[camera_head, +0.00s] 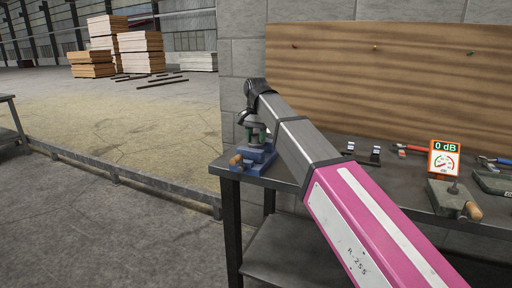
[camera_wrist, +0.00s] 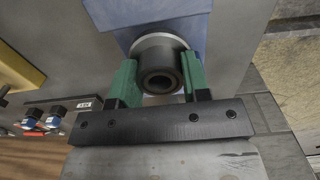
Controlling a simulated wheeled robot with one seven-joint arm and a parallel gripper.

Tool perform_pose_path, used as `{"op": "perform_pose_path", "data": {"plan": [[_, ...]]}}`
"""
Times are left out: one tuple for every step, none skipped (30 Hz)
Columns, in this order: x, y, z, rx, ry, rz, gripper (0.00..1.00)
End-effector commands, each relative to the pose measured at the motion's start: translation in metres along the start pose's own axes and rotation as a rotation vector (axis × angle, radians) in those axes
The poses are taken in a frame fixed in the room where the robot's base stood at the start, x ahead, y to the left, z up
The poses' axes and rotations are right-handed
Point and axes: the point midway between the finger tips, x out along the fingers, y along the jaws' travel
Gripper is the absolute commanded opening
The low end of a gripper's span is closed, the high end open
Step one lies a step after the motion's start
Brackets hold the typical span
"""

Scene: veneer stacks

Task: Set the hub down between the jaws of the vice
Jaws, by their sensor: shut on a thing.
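The hub (camera_wrist: 160,60) is a dark grey cylinder with a round bore and a paler flange at its far end. In the wrist view it sits between the green fingers of my gripper (camera_wrist: 160,78), which is shut on it. The blue vice (camera_head: 262,157) stands at the left end of the workbench in the head view. It also shows in the wrist view as a blue block (camera_wrist: 150,10) behind the hub. In the head view my gripper (camera_head: 256,134) is right over the vice. I cannot tell whether the hub touches the vice; its jaws are mostly hidden.
The vice's wooden handle (camera_head: 236,160) points left at the bench's edge. The workbench (camera_head: 395,178) carries clamps, a dial sign (camera_head: 444,158) and a second grey tool (camera_head: 452,197) to the right. A stone wall and wooden board (camera_head: 390,70) stand behind.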

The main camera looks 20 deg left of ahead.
Motion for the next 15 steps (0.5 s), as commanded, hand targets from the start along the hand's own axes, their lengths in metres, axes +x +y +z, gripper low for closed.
{"op": "perform_pose_path", "data": {"plan": [[0.001,0.0,0.0,0.0,0.0,0.0,0.09],[0.003,0.0,0.001,0.0,0.0,0.0,0.09],[0.006,0.0,0.001,0.0,0.0,0.001,0.09],[0.009,0.001,0.001,0.0,-0.001,0.001,0.09],[0.013,0.001,0.001,0.0,-0.001,0.001,0.09],[0.019,0.001,0.001,0.0,0.0,0.001,0.09],[0.024,0.001,0.001,0.0,-0.001,0.001,0.09],[0.028,0.001,0.001,0.0,-0.001,0.001,0.09],[0.033,0.001,0.001,0.0,-0.001,0.001,0.09],[0.036,0.001,0.001,0.0,-0.001,0.001,0.09],[0.038,0.001,0.001,0.0,0.0,0.001,0.09],[0.04,0.0,0.001,0.0,0.0,0.0,0.09],[0.04,0.0,0.001,0.0,0.0,0.0,0.09],[0.04,0.0,0.001,0.0,0.001,-0.001,0.09],[0.039,0.0,0.001,0.0,0.001,-0.001,0.09]]}}
